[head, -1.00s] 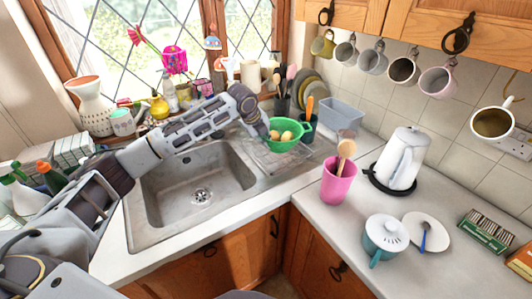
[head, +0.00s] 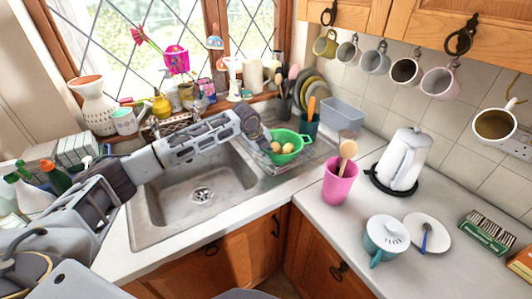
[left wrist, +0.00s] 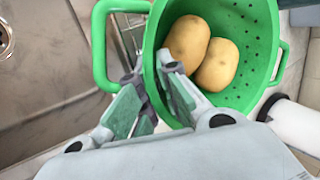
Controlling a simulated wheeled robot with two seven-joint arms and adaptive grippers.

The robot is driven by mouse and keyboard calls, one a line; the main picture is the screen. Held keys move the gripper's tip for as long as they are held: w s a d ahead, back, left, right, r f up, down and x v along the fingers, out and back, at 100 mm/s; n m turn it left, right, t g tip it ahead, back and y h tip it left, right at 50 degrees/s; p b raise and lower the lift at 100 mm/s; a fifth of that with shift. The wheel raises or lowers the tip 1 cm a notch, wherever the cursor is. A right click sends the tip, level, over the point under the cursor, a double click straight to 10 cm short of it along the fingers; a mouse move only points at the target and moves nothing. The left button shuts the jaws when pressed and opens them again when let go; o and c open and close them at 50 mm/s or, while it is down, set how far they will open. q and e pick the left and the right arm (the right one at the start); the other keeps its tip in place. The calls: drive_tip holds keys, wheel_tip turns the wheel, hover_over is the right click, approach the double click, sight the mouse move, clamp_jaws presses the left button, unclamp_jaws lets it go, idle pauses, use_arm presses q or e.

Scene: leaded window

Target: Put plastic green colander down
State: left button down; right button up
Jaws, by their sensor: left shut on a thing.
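The plastic green colander (head: 303,139) is over the draining area to the right of the sink bowl and looks close to its surface. I cannot tell whether it touches. It is roughly upright and holds two potatoes (head: 281,149), which also show in the left wrist view (left wrist: 217,66). My left gripper (head: 267,141) is at the colander's left side, shut on its rim near a loop handle. In the left wrist view the fingers (left wrist: 152,88) meet the green wall (left wrist: 257,45). My right gripper is not in view.
The steel sink bowl (head: 202,194) is empty. A dark green utensil pot (head: 309,126) stands close behind the colander, with a grey tub (head: 343,115) beyond. A pink cup with wooden spoons (head: 338,182) and a white kettle (head: 401,160) stand on the right worktop.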

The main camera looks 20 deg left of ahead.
use_arm(q)
drive_tip(key=shift+f, duration=0.3)
drive_tip(key=c, duration=1.6)
unclamp_jaws()
drive_tip(key=shift+f, duration=0.1)
drive_tip(key=shift+c, duration=0.2)
drive_tip(key=v, duration=1.2)
drive_tip(key=shift+b, duration=0.3)
drive_tip(key=shift+d, duration=0.1)
